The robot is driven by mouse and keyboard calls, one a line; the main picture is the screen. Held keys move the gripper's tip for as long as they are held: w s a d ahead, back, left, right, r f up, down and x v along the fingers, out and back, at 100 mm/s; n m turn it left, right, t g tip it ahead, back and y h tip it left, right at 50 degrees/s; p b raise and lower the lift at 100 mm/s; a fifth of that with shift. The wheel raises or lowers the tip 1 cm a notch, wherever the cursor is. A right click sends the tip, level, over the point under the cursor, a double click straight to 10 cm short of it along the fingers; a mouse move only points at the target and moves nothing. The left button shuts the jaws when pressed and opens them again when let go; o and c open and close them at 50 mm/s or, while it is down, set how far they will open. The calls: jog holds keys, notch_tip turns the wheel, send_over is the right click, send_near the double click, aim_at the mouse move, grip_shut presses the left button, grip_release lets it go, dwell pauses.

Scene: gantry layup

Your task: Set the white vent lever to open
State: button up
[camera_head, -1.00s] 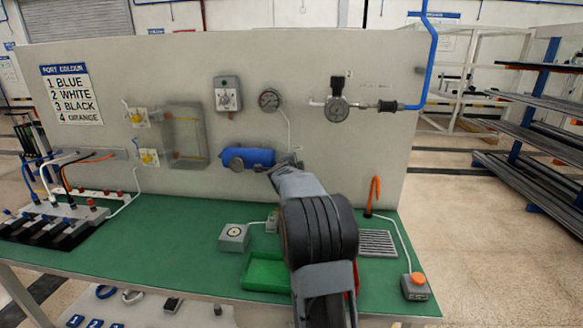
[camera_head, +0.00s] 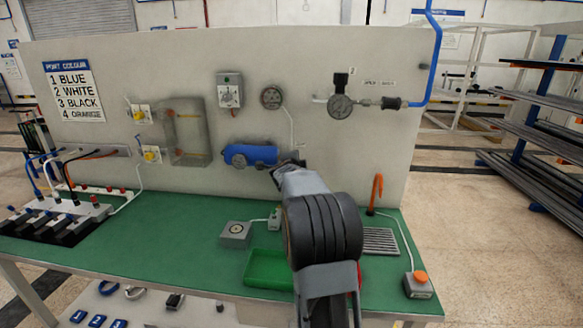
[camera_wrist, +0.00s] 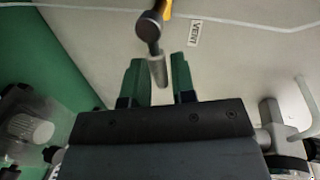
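I see narrow gaps beside the rod; contact is not clear. In the head view my gripper (camera_head: 274,168) is at the panel by the right end of the blue cylinder (camera_head: 250,155), and hides the lever there.
A gauge (camera_head: 271,98) with a thin line sits above the cylinder. Below stand a green tray (camera_head: 268,268), a small grey box with a dial (camera_head: 236,233) and an orange-button box (camera_head: 418,284).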

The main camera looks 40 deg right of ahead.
jog(key=v, duration=1.3)
jog(key=shift+a+f, duration=0.1)
jog(key=shift+f, duration=0.1)
jog(key=s+a+f+n+y+p, duration=0.1)
jog(key=a+f+n+y, duration=0.35)
jog(key=a+n, duration=0.3)
jog(key=s+a+f+n+y, duration=0.2)
jog(key=a+f+n+y, duration=0.2)
jog(key=a+n+y, duration=0.3)
jog(key=s+a+n+g+p, duration=0.2)
jog(key=s+a+n, duration=0.3)
jog(key=s, duration=0.4)
jog(key=s+a+f+n+g+p, duration=0.1)
jog(key=s+a+n+g, duration=0.4)
jog(key=s, duration=0.4)
jog(key=shift+s+a+n+p, duration=0.2)
jog(key=shift+s+n+p, duration=0.05)
jog(key=shift+n+p, duration=0.15)
